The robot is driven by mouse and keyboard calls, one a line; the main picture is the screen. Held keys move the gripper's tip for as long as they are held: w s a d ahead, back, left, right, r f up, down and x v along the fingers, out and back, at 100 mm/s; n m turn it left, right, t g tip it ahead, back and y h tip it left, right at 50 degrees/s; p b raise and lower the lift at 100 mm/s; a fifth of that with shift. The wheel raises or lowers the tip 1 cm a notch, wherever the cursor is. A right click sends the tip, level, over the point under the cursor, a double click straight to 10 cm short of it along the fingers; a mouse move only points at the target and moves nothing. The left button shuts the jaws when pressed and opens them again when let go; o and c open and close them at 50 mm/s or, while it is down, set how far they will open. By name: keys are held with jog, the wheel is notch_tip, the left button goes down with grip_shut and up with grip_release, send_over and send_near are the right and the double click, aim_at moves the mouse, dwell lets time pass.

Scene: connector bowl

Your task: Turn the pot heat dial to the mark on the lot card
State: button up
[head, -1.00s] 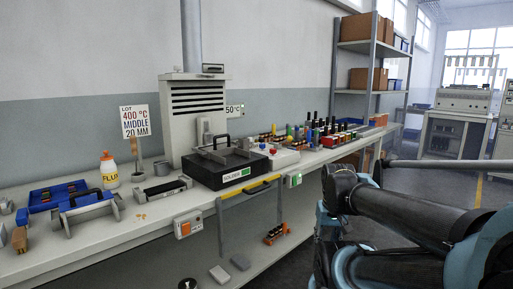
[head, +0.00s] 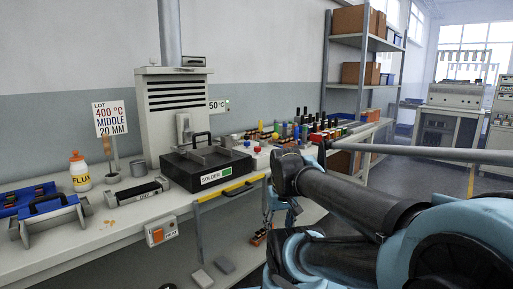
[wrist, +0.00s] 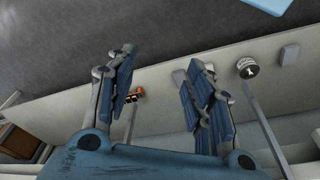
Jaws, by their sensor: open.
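The lot card (head: 110,119) stands on the bench at the left and reads 400 °C, MIDDLE, 20 MM. The black solder pot (head: 190,175), with a "SOLDER" label, sits near the bench's front edge. A white box with an orange part (head: 161,231) hangs on the front edge to its left; its label is too small to read surely. I cannot make out the heat dial surely. My gripper (head: 279,206) is low in front of the bench, right of the pot; in the wrist view my gripper (wrist: 165,88) is open and empty.
A temperature display (head: 217,104) behind the pot reads 50 °C. A yellow bar (head: 245,187) runs along the bench front. A lower shelf holds grey blocks (head: 203,279) and an orange-and-black item (head: 258,237).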

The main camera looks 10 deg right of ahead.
jog(key=w+r+n, duration=0.3)
jog(key=w+r, duration=0.8)
jog(key=r, duration=0.2)
notch_tip(320, 180, up, 18)
jog(key=r+n+g, duration=0.1)
jog(key=n+g, duration=0.1)
jog(key=n, duration=0.8)
send_over(257, 149)
jog(key=w, duration=0.2)
jog(key=f, duration=1.7)
jog(key=shift+s+d, duration=0.1)
jog(key=shift+d, duration=0.15)
jog(key=c, duration=1.1)
